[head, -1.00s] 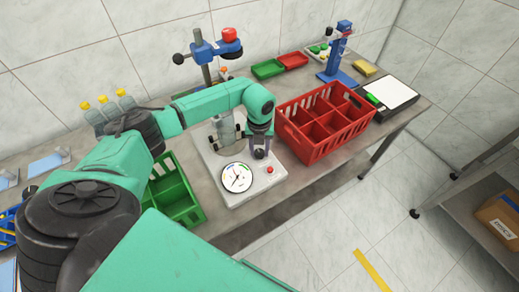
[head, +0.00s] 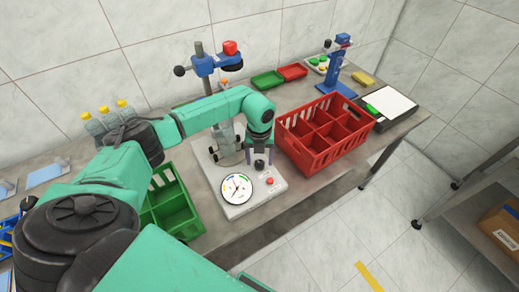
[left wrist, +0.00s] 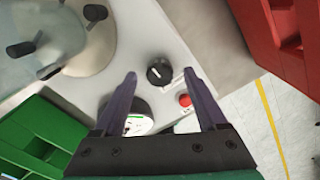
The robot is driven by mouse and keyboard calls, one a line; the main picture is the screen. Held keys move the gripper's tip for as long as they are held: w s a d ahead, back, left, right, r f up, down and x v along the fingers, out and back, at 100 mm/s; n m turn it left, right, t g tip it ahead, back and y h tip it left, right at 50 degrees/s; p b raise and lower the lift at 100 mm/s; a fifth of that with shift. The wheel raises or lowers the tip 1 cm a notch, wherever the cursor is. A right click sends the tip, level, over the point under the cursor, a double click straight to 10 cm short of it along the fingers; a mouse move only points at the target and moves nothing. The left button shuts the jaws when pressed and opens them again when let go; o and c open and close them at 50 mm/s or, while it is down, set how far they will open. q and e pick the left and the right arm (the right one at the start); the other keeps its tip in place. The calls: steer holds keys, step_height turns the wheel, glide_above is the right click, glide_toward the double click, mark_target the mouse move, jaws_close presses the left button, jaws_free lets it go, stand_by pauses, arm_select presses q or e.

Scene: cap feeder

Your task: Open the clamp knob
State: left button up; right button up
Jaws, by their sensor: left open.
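A black round knob with a white mark (left wrist: 158,71) sits on the light grey machine base (left wrist: 178,45); in the head view the knob (head: 259,165) is above the red button. My left gripper (head: 260,158) is open and points down over it. In the left wrist view its two purple-grey fingertips (left wrist: 160,74) lie on either side of the knob with gaps, so it holds nothing. I cannot tell how deep they reach. Several black handles (left wrist: 95,13) stand around a clear vessel (left wrist: 55,35) on the machine. My right gripper is not seen.
A gauge dial (head: 237,188) and a red button (head: 270,181) are close to the knob. A red crate (head: 310,150) stands close on the right, a green crate (head: 160,178) on the left. A blue stand (head: 215,62) is behind. The table's front edge is near.

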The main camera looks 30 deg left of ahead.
mark_target(260, 163)
arm_select(q)
step_height(260, 163, up, 14)
steer(key=b, duration=0.2)
steer(key=shift+b, duration=0.35)
steer(key=shift+f, duration=0.25)
